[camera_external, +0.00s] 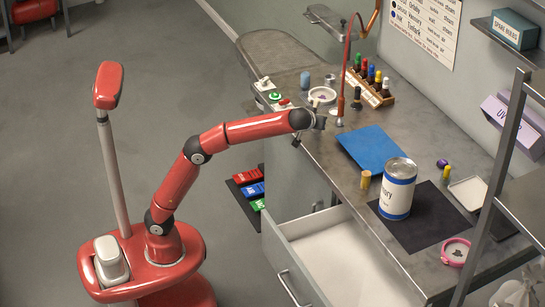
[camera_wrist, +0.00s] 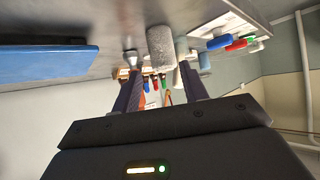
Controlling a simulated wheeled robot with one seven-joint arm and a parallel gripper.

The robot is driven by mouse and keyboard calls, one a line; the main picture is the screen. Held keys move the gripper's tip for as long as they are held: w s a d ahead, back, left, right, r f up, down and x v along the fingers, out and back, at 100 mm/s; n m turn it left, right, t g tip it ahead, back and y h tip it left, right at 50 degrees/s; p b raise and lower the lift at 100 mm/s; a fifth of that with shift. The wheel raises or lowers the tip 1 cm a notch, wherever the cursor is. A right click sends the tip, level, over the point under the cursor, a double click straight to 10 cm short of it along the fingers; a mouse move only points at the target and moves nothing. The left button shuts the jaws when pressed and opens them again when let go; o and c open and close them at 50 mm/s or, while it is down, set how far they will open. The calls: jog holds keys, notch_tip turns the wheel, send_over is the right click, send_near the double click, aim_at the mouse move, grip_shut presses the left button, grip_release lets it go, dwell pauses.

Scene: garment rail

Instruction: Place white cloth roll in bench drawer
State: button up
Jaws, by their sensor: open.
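In the wrist view, a pale whitish textured cylinder (camera_wrist: 160,48), apparently the white cloth roll, stands on the bench ahead of my gripper. It appears between the two fingers (camera_wrist: 162,95), which are apart with nothing held. In the external view my gripper (camera_external: 318,123) is above the bench's near edge, by the control buttons. The bench drawer (camera_external: 292,230) is pulled open below the front edge, with a pale, empty-looking interior.
A blue mat (camera_external: 372,148), a large white-and-blue can (camera_external: 397,190) and a small yellow-tan cylinder (camera_external: 365,180) stand right of my gripper. A bottle rack (camera_external: 372,88) and thin red pipe (camera_external: 342,70) are behind it. A metal rack (camera_external: 497,165) borders the right side.

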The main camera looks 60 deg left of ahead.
dwell(0.4)
jog(key=shift+a+f+m+h+b, duration=0.2)
jog(key=shift+a+m+h+b, duration=0.35)
jog(key=shift+a+m+h, duration=0.4)
jog(key=shift+s+a+r+m+h, duration=0.1)
jog(key=shift+r+m+h, duration=0.05)
jog(key=shift+m+h, duration=0.55)
jog(key=shift+a+r+m+h+b, duration=0.25)
jog(key=shift+m+h+b, duration=0.2)
jog(key=shift+m+h, duration=0.3)
jog(key=x, duration=0.7)
jog(key=shift+w+f+b, duration=0.1)
jog(key=shift+w+b, duration=0.15)
jog(key=shift+b, duration=0.1)
jog(key=shift+c, duration=0.4)
jog(key=c, duration=0.7)
